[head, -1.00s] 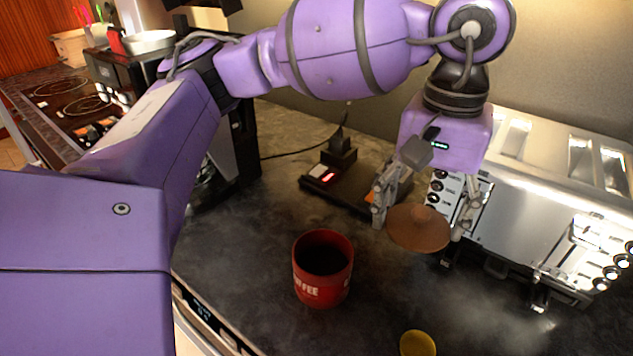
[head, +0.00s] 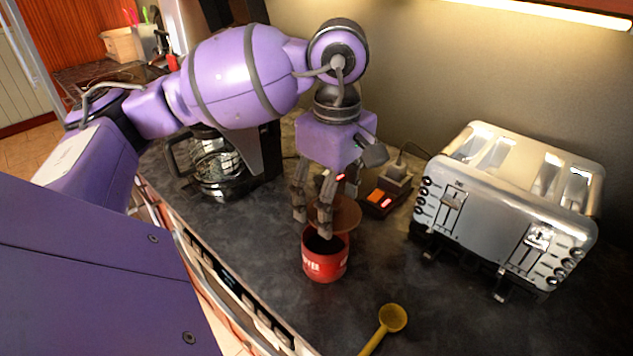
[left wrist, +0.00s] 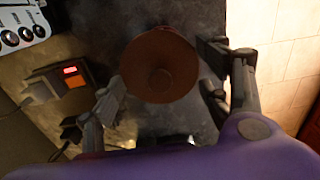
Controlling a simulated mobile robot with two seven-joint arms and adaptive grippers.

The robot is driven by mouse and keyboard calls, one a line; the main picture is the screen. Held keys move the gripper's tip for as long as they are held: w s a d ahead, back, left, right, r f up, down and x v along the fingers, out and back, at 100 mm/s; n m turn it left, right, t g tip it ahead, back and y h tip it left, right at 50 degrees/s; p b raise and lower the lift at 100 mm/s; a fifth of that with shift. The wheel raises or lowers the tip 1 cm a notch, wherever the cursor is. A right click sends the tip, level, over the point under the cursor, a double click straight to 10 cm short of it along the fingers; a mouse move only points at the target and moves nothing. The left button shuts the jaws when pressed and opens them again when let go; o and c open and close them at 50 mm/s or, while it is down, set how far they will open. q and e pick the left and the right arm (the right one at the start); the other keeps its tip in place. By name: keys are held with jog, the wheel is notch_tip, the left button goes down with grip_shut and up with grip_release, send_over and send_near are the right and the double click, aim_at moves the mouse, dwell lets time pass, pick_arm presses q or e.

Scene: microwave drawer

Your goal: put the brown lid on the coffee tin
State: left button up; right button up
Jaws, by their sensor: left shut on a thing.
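The red coffee tin (head: 325,262) stands upright and open on the dark counter, with white lettering on its side. My left gripper (head: 312,218) is shut on the brown lid (head: 347,216). It holds the lid just above the tin, toward its back right side, and the tin's dark opening still shows in front. I cannot tell whether lid and rim touch. In the left wrist view the round lid (left wrist: 158,62), with its central knob, lies between the fingers (left wrist: 163,98) and the tin is hidden. My right gripper is not in view.
A silver toaster (head: 505,205) stands at the right. A yellow scoop (head: 392,318) lies in front of the tin. A small black device with an orange switch (head: 377,197) sits behind, and a coffee maker (head: 218,165) stands at the left.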

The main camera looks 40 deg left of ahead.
pick_arm(q)
jog(key=shift+s+a+r+n, duration=0.2)
jog(key=shift+a+r+n, duration=0.2)
jog(key=shift+n, duration=0.2)
jog(key=shift+s+a+f+n, duration=0.1)
jog(key=shift+a+f+n, duration=0.05)
jog(key=shift+a+n, duration=0.15)
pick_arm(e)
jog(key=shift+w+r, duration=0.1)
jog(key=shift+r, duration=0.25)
pick_arm(q)
jog(key=shift+d+f, duration=0.1)
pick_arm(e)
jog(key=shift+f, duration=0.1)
pick_arm(q)
jog(key=shift+f+b, duration=0.85)
jog(key=shift+f, duration=0.85)
jog(key=shift+f+b, duration=0.75)
jog(key=shift+f, duration=0.4)
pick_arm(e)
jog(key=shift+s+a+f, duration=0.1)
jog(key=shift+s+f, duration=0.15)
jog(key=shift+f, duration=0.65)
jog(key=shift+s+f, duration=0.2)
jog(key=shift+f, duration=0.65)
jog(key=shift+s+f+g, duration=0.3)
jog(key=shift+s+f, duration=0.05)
